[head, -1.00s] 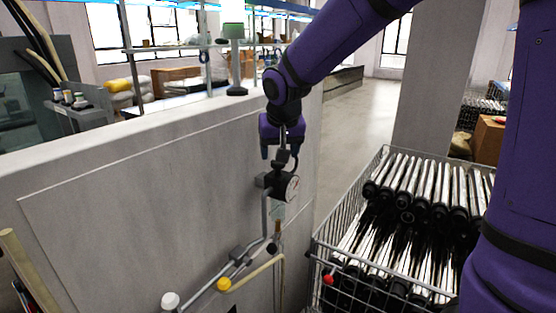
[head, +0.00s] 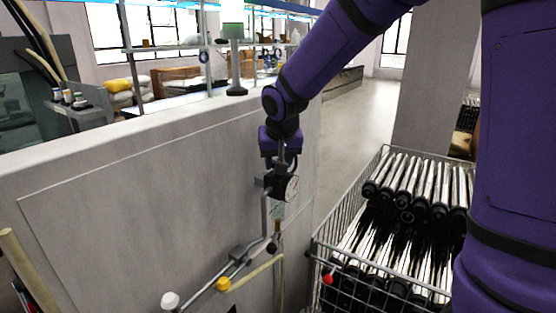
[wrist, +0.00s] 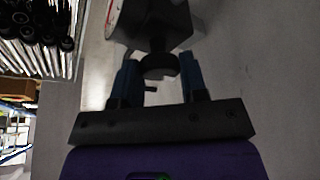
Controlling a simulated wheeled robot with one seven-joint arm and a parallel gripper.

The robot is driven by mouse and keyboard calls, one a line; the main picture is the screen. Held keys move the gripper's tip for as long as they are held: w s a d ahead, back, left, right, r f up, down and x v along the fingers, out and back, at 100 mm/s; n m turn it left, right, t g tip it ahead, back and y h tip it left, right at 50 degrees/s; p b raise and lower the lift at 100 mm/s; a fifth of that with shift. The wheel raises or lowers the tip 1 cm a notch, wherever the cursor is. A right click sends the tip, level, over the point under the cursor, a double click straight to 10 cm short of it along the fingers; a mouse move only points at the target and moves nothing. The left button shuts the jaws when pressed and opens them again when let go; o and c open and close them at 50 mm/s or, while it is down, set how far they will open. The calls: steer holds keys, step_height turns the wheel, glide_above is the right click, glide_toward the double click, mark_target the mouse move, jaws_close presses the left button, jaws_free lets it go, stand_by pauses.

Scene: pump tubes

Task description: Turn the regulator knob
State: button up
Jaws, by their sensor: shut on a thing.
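The regulator is a dark block (head: 274,184) with a round white gauge (head: 292,187), mounted on grey pipework at the wall's right part. My gripper (head: 281,164) points down onto its top from above. In the wrist view the dark block (wrist: 158,28) is at the top, with the gauge's edge (wrist: 113,14) at its upper left. The round black knob (wrist: 158,66) sits below the block, between the two blue fingers of my gripper (wrist: 158,62). The fingers are shut on the knob, one on each side. The exact contact is dark and hard to make out.
A grey pipe (head: 212,290) with a yellow cap (head: 223,284) and a white cap (head: 170,300) runs down to the left. A wire cart (head: 314,262) full of silver and black tubes stands close at the right. Floor behind it is clear.

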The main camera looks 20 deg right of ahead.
mark_target(291, 178)
steer(key=shift+n, duration=0.3)
steer(key=shift+d+n+y, duration=0.1)
steer(key=shift+n+y, duration=0.45)
steer(key=shift+n, duration=0.75)
steer(key=shift+d+n+y, duration=0.1)
steer(key=shift+n+y, duration=0.45)
steer(key=shift+n, duration=0.75)
steer(key=o, duration=0.9)
steer(key=shift+r, duration=0.1)
steer(key=v, duration=1)
steer(key=shift+r, duration=0.3)
steer(key=shift+s, duration=0.15)
